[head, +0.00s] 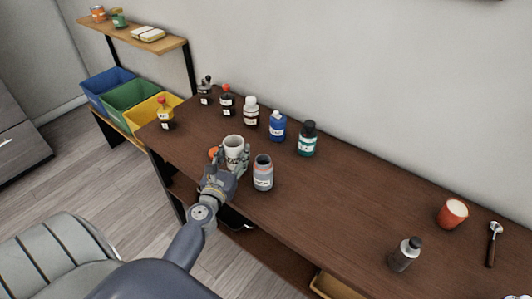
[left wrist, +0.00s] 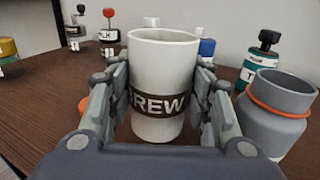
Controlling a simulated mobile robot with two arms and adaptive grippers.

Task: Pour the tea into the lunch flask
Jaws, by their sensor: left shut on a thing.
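A white cup with a dark band reading "BREW" (head: 234,147) is held upright by my left gripper (head: 231,161). In the left wrist view the cup (left wrist: 163,62) stands between the two fingers, which press on it from both sides. Whether its base touches the table I cannot tell, and its contents are hidden. The grey flask with an orange ring (head: 263,175) stands upright and open just right of the cup, apart from it. It also shows at the right of the left wrist view (left wrist: 281,112). My right gripper is not in view.
Several bottles, among them a blue one (head: 277,127) and a teal one (head: 307,140), line the back of the table (head: 345,210). A small orange object (head: 213,153) lies left of the cup.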

